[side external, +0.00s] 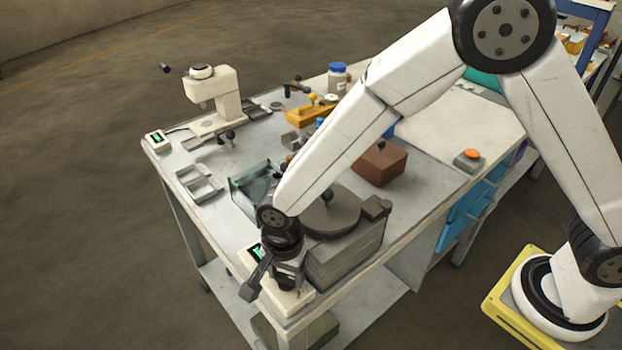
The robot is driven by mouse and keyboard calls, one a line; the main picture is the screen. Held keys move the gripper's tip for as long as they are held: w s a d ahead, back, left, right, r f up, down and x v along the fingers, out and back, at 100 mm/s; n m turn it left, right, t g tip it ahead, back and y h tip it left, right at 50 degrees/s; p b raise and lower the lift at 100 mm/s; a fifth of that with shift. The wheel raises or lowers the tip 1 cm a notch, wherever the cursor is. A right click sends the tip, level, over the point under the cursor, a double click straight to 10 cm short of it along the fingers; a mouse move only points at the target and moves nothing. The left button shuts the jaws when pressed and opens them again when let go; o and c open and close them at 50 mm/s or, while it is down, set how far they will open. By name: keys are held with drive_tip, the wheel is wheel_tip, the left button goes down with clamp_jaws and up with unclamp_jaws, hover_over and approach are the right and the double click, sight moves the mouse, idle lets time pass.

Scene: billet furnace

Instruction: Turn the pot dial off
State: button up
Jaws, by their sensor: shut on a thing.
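The pot furnace (345,255) is a grey block with a round dark lid and a knob on top, near the table's front corner. A cream control box (291,302) with a small green display stands beside it, at the table edge. My gripper (289,282) points down over this box and is shut at its top, where the pot dial sits. The dial itself is hidden by the dark jaws, so its setting cannot be read.
The furnace stands close to the right of my gripper. A glassy grey-green tray (250,187), a metal frame tray (198,184), a brown block (381,163) and a cream press (213,95) stand farther back. An orange button (470,155) is at the right edge. The left table edge is fairly clear.

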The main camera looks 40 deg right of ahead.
drive_tip(key=shift+n, duration=0.4)
drive_tip(key=n, duration=0.5)
drive_tip(key=shift+w, duration=0.1)
drive_tip(key=n, duration=0.6)
drive_tip(key=shift+n, duration=0.3)
drive_tip(key=n, duration=0.6)
drive_tip(key=shift+a, duration=0.1)
drive_tip(key=n, duration=0.5)
drive_tip(key=shift+n, duration=0.4)
drive_tip(key=o, duration=1.3)
